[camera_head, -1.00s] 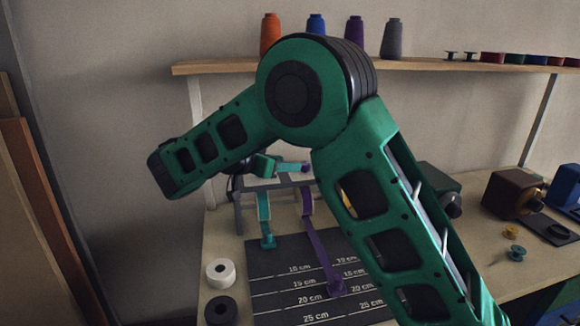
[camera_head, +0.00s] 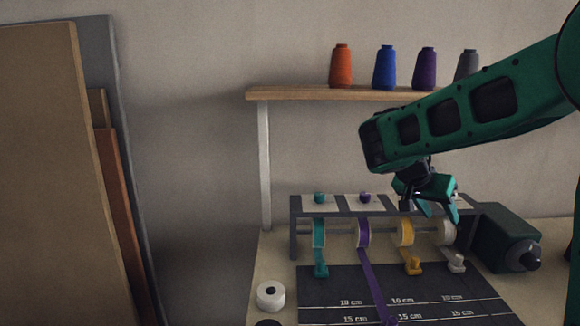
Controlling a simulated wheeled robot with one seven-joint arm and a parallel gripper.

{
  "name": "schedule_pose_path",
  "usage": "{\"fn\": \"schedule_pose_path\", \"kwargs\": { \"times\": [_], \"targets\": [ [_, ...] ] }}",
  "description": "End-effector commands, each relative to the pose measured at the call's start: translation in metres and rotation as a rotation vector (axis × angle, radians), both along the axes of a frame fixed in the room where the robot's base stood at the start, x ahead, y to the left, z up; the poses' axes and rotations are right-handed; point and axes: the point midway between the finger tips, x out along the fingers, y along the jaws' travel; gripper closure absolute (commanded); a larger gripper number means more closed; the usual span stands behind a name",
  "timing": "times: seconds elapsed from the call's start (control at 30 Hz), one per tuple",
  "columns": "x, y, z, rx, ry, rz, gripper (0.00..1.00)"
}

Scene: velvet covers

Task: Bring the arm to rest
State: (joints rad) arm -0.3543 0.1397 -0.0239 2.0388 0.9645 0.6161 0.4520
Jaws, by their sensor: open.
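My green arm reaches in from the right edge and crosses in front of the shelf. My gripper (camera_head: 436,208) hangs from its end, with its fingers apart and nothing seen between them. It is over the right part of the ribbon rack (camera_head: 294,226), in front of or above the yellow and white rolls. I cannot tell whether it touches the rack. The rack bears a teal ribbon roll (camera_head: 319,233), a purple roll (camera_head: 363,233), a yellow roll (camera_head: 406,232) and a white roll (camera_head: 447,232). The purple ribbon (camera_head: 374,285) is drawn out over the dark measuring mat (camera_head: 455,289).
A wooden shelf (camera_head: 290,94) above holds several thread spools, such as an orange one (camera_head: 341,67). A dark green boxy device (camera_head: 507,238) stands right of the rack. A white roll (camera_head: 270,295) lies at the table's left. Boards (camera_head: 45,170) lean on the wall at left.

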Motion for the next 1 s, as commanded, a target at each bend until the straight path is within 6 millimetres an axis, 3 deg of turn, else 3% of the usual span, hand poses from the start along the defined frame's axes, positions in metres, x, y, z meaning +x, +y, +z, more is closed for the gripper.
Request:
{"fn": "schedule_pose_path", "kwargs": {
  "times": [0.03, 0.1, 0.3, 0.47, 0.6, 0.8, 1.0],
  "targets": [
    [-0.023, -0.021, -0.001, 0.035, 0.035, -0.008, 0.55],
    [-0.053, -0.041, -0.006, 0.091, 0.091, -0.003, 0.55],
    [-0.149, -0.073, -0.025, 0.263, 0.231, 0.038, 0.55],
    [-0.228, -0.074, -0.042, 0.414, 0.31, 0.1, 0.55],
    [-0.285, -0.058, -0.056, 0.53, 0.352, 0.171, 0.55],
    [-0.33, -0.036, -0.068, 0.628, 0.375, 0.25, 0.55],
    [-0.338, -0.03, -0.071, 0.649, 0.38, 0.271, 0.55]
  ]
}}
